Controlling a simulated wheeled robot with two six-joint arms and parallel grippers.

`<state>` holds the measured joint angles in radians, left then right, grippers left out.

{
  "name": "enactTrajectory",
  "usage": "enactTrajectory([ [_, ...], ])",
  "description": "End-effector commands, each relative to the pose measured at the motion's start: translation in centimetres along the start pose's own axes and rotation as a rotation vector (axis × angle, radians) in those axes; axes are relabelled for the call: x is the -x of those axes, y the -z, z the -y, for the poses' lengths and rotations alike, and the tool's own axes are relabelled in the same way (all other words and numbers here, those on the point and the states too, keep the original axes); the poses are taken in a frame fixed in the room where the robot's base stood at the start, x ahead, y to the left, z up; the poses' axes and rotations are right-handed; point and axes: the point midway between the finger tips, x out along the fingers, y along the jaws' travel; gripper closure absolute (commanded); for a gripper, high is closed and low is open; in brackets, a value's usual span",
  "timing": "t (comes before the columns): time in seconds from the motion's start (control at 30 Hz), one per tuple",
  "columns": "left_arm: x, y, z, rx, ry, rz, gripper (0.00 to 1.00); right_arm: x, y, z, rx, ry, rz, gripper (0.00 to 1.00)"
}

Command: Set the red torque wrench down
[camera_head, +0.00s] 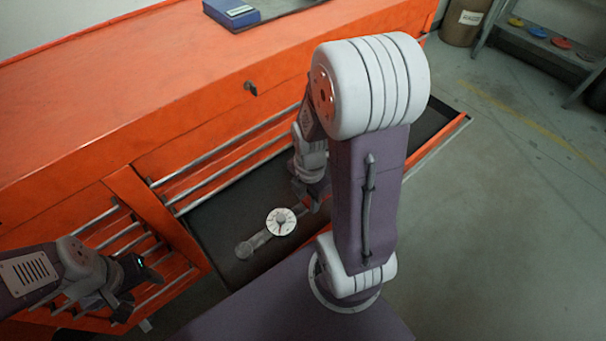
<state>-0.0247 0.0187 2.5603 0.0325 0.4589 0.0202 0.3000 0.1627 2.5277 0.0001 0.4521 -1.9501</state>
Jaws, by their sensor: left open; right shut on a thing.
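The torque wrench (260,240) is a grey bar with a round head and a white dial (281,221). No red shows on the part in view. It lies low in the open dark drawer, slanting from lower left to upper right. I cannot tell whether it touches the drawer floor. My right gripper (310,203) reaches down into the drawer and is shut on the wrench's upper right end, which the fingers partly hide. My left gripper (142,292) is open and empty, in front of the cabinet's left drawers.
The open drawer (215,220) belongs to an orange tool cabinet (150,85); its right part looks empty behind my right arm. A blue box (232,14) stands on the cabinet top. A brown bin (463,22) and a grey shelf (545,45) stand behind. The floor at right is clear.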

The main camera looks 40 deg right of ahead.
Motion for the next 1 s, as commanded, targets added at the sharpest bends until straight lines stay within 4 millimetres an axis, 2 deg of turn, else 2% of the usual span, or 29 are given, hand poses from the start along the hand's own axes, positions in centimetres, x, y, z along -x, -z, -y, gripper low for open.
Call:
enactTrajectory([
  [0.03, 1.8, 0.2, 0.0, 0.0, 0.0, 0.0, 0.45, 0.7, 0.1, -0.3, 0.0, 0.007, -0.003, 1.0],
  [0.17, 3.4, 0.4, -0.1, 0.0, 0.0, 0.0, 0.45, 0.0, 0.4, -1.0, 0.001, 0.006, -0.002, 1.0],
  [0.2, 2.3, 0.3, -0.1, 0.0, 0.0, -0.001, 0.45, -1.4, 0.4, -1.8, 0.001, 0.001, 0.0, 1.0],
  [0.23, 1.9, 0.2, 0.0, 0.0, 0.0, -0.001, 0.45, -1.9, 0.5, -2.4, 0.002, -0.001, 0.0, 1.0],
  [0.5, 0.3, 0.0, 0.0, 0.0, 0.0, 0.0, 0.45, -5.0, 1.3, -7.6, 0.0, -0.001, 0.0, 1.0],
  [0.63, -0.2, 0.0, 0.0, 0.0, 0.0, 0.0, 0.45, -6.1, 1.6, -9.6, -0.001, -0.001, 0.0, 1.0],
  [0.87, -0.2, 0.0, 0.0, 0.0, 0.0, 0.0, 0.45, -6.4, 1.7, -10.4, -0.002, -0.001, 0.0, 1.0],
  [1.0, -1.0, -0.1, 0.0, 0.0, 0.0, 0.0, 0.45, -7.8, 1.7, -10.3, -0.002, 0.002, -0.001, 1.0],
])
